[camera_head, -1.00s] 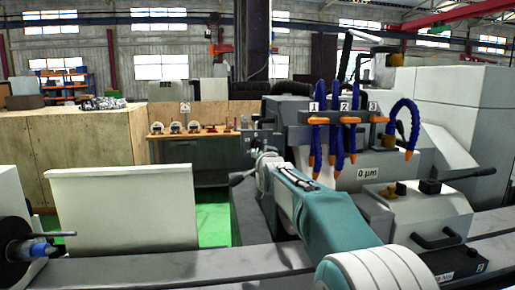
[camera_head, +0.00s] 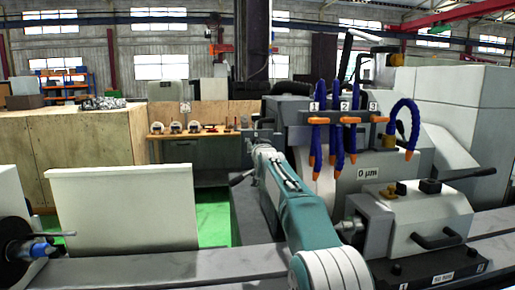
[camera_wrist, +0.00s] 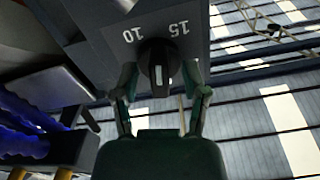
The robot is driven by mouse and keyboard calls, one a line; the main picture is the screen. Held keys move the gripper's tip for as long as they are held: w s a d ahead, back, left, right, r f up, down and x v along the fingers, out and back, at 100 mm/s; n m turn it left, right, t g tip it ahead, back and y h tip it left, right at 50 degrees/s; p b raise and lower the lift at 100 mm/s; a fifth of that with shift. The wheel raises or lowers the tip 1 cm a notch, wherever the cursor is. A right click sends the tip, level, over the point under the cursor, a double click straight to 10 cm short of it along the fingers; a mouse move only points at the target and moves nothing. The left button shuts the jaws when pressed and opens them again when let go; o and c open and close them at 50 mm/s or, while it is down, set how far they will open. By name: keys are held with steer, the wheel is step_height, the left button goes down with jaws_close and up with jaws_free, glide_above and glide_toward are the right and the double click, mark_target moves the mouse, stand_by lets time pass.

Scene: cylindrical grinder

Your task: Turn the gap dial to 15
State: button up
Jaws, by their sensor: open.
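The gap dial (camera_wrist: 158,58) is a dark round knob with a white mark on its lower part in the wrist view. It sits on a grey plate (camera_wrist: 190,14) with a white 10 to its upper left and a white 15 to its upper right. My gripper (camera_wrist: 160,78) is open, with one finger on each side of the knob's lower part. I cannot tell whether the fingers touch it. In the head view, I cannot make out the dial or my fingertips at the far end of my arm.
The grinder's coolant hoses (camera_head: 334,125) hang right of my arm in the head view; blue hoses (camera_wrist: 25,140) also show at the wrist view's left. A display reads 0 µm (camera_head: 368,173). A pale panel (camera_head: 125,210) stands left, with green floor (camera_head: 214,222) beside it.

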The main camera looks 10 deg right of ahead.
steer(key=shift+c, duration=0.3)
jaws_close()
steer(key=shift+m, duration=0.3)
steer(key=shift+f+m, duration=0.15)
steer(key=shift+m, duration=2.75)
steer(key=shift+o, duration=0.3)
jaws_free()
